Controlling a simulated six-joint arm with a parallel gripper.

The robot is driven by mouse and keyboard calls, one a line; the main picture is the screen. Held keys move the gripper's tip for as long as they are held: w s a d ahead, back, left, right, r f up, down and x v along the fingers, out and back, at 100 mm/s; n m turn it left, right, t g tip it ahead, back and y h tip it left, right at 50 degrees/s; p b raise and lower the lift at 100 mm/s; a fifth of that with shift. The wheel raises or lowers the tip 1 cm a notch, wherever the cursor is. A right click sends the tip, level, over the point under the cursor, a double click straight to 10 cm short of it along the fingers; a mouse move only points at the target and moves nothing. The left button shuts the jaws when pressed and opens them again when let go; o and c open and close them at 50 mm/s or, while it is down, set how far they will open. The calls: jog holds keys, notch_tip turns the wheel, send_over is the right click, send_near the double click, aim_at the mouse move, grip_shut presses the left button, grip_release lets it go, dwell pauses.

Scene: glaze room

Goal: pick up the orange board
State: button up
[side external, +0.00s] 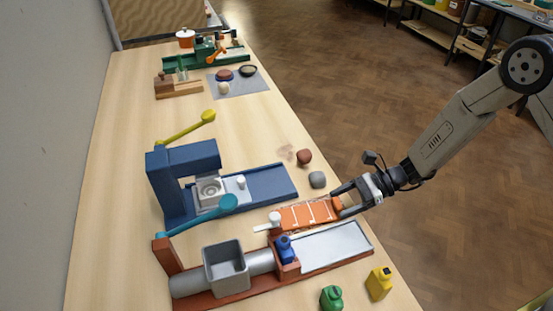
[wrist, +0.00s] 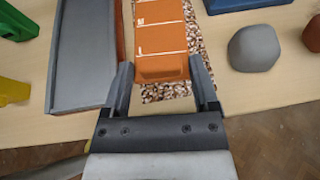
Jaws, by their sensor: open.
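The orange board (side external: 306,214) with pale cross lines lies near the table's right edge, between the blue machine and the red-brown machine. In the wrist view the orange board (wrist: 161,38) runs away from me over a speckled brown-and-white mat (wrist: 203,55). My gripper (side external: 339,201) is at the board's right end. In the wrist view my gripper (wrist: 161,72) is open, with one finger on each side of the board's near end. I cannot tell whether either finger touches it.
The red-brown machine's grey bed (side external: 335,246) lies close along one side. The blue machine (side external: 262,183) stands on the other. A grey lump (side external: 317,179) and a brown lump (side external: 304,157) sit nearby.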

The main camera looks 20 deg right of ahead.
grip_shut()
jog(key=shift+r, duration=0.1)
jog(key=shift+r, duration=1.1)
jog(key=s+d+r, duration=0.4)
jog(key=s+r, duration=0.6)
jog(key=s, duration=0.3)
jog(key=shift+s+r, duration=0.2)
jog(key=shift+r, duration=0.15)
jog(key=shift+d, duration=0.1)
